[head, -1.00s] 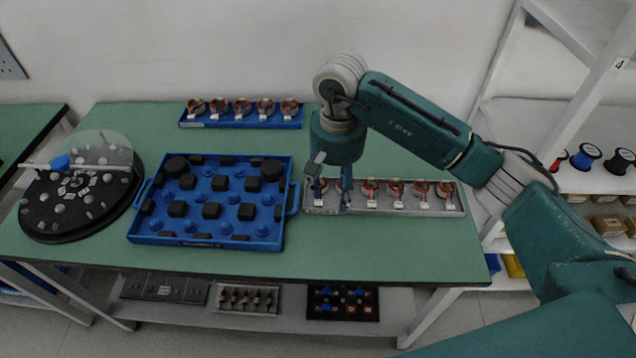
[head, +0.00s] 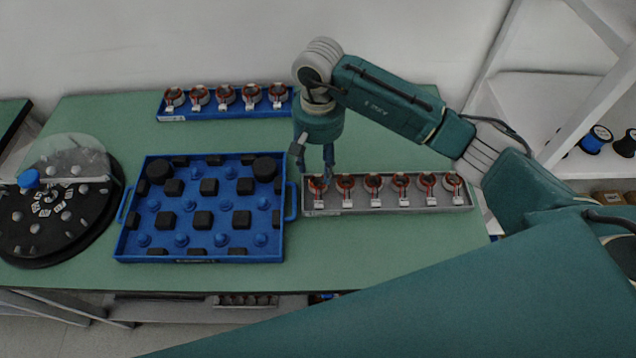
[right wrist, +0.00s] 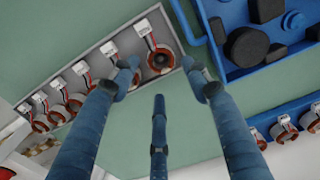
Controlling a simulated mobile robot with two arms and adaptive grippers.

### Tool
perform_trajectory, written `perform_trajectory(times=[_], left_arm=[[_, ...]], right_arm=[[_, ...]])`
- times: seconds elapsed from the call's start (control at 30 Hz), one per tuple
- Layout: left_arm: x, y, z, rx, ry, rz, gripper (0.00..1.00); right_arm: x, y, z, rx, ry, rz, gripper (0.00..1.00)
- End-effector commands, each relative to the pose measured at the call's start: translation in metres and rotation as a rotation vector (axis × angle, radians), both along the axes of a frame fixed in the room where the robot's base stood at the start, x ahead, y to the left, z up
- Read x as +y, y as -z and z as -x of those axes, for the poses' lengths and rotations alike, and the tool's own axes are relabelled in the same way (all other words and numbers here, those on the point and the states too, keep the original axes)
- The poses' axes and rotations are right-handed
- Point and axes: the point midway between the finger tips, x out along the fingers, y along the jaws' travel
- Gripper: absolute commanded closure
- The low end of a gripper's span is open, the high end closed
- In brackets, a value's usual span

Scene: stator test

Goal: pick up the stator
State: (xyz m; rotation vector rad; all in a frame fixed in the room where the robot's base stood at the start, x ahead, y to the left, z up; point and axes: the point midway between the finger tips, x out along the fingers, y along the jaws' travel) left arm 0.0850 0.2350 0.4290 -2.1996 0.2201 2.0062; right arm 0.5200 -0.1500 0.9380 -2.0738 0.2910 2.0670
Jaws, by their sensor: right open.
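Several stators, round with copper-red windings and white labels, stand in a row in a long grey tray (head: 400,207). The leftmost stator (head: 317,187) sits at the tray's left end. My right gripper (head: 314,171) is open and empty above and slightly behind that stator, fingers pointing down. In the right wrist view the stator (right wrist: 160,60) shows between the spread fingers of my right gripper (right wrist: 160,74), with clear space around it. I cannot tell the exact height gap. My left gripper is not in view.
A blue tray (head: 121,240) with black blocks and blue pegs lies left of the grey tray, close to the gripper. A second blue tray (head: 228,113) with several stators stands at the back. A black round fixture (head: 95,225) is far left. The green table (head: 390,250) is clear in front.

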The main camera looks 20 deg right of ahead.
Motion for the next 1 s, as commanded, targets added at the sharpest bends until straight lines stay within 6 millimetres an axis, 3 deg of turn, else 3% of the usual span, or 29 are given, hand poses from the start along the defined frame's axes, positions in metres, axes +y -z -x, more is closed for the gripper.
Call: perform_trajectory(times=[0.17, 0.37, 0.5, 0.77, 1.0], left_arm=[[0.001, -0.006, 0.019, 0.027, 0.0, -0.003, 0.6], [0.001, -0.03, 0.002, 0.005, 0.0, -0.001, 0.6], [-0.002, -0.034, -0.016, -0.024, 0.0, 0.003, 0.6], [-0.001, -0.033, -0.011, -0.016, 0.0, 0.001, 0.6], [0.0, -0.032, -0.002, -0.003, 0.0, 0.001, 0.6]], right_arm=[[0.001, 0.012, 0.002, 0.002, 0.0, -0.001, 0.53], [0.002, 0.038, 0.008, 0.005, 0.0, 0.0, 0.53], [0.001, 0.056, 0.006, 0.001, 0.0, 0.0, 0.53], [0.001, 0.061, 0.005, -0.002, -0.001, 0.002, 0.53], [0.001, 0.061, 0.005, -0.001, -0.001, 0.001, 0.93]])
